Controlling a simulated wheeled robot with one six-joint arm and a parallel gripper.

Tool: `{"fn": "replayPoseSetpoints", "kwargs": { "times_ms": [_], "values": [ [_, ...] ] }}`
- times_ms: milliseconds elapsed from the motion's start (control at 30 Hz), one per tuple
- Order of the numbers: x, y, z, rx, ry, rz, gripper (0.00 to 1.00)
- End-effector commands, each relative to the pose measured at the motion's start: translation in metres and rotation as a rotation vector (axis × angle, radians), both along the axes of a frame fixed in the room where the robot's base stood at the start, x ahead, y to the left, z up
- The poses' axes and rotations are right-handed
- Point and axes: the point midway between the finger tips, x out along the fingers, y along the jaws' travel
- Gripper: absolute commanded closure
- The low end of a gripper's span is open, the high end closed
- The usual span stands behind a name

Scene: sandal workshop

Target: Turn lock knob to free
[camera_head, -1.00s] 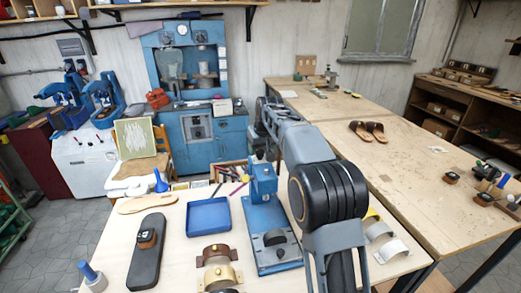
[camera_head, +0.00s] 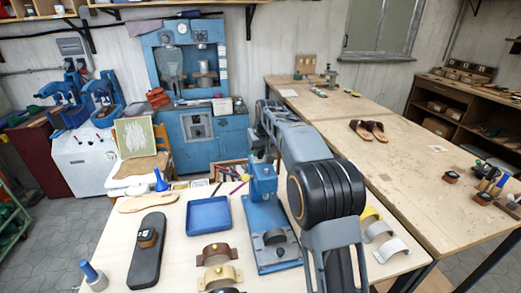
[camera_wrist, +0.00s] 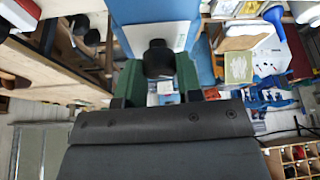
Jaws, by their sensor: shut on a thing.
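The blue bench press (camera_head: 262,183) stands on the near table, its blue base plate (camera_head: 277,259) stretching toward me. In the head view my arm passes close to the right of the press, and I cannot make out the fingers there.
Curved strap pieces (camera_head: 219,277) lie near the press base.

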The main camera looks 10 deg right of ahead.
Motion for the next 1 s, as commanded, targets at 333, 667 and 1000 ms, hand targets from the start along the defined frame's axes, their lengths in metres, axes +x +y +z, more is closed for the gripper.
{"fn": "replayPoseSetpoints", "kwargs": {
  "times_ms": [333, 667, 1000],
  "values": [
    [0.0002, -0.0005, 0.0013, 0.0, 0.0, 0.057, 0.9],
    [0.0007, -0.0013, 0.0023, 0.001, -0.001, 0.295, 0.9],
    [0.0012, -0.0019, 0.0018, 0.0, -0.001, 0.527, 0.9]
  ]
}}
